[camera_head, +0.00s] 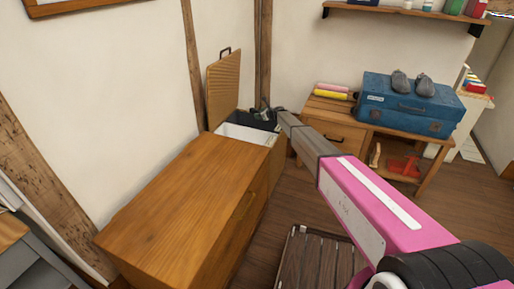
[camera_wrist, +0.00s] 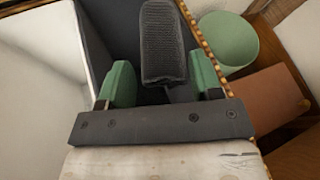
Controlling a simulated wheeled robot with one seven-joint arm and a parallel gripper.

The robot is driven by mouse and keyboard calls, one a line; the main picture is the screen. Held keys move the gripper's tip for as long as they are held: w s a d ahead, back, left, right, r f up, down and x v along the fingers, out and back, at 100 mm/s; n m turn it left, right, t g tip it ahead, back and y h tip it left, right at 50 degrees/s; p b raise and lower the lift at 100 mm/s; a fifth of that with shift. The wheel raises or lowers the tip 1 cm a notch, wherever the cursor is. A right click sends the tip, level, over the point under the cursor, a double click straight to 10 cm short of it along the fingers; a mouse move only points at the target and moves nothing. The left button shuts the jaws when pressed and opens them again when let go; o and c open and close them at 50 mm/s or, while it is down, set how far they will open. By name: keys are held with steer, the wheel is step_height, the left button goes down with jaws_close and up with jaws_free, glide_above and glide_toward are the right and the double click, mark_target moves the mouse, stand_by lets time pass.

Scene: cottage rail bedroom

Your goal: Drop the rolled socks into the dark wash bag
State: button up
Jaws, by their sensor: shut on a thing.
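My gripper (camera_wrist: 161,78) is shut on the rolled socks (camera_wrist: 163,42), a dark grey ribbed roll held between two green finger pads in the wrist view. The dark wash bag (camera_wrist: 98,30) shows as a dark-lined compartment behind and below the socks. The socks are over its opening; how deep they sit I cannot tell. In the head view my gripper (camera_head: 264,112) is at the open hamper by the wall, over its dark bag (camera_head: 246,117). The socks are too small to make out clearly there.
A white bag (camera_head: 245,134) sits beside the dark one. The woven lid (camera_head: 223,88) stands open behind. A wooden chest (camera_head: 180,205) stands in front. A side table (camera_head: 335,127) with a blue suitcase (camera_head: 410,105) is to the right. In the wrist view, a green cylinder (camera_wrist: 228,40) lies beyond the rim.

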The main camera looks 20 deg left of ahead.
step_height(320, 180, down, 5)
steer(key=shift+f, duration=0.15)
stand_by(0.3)
steer(key=o, duration=1)
steer(key=v, duration=1.1)
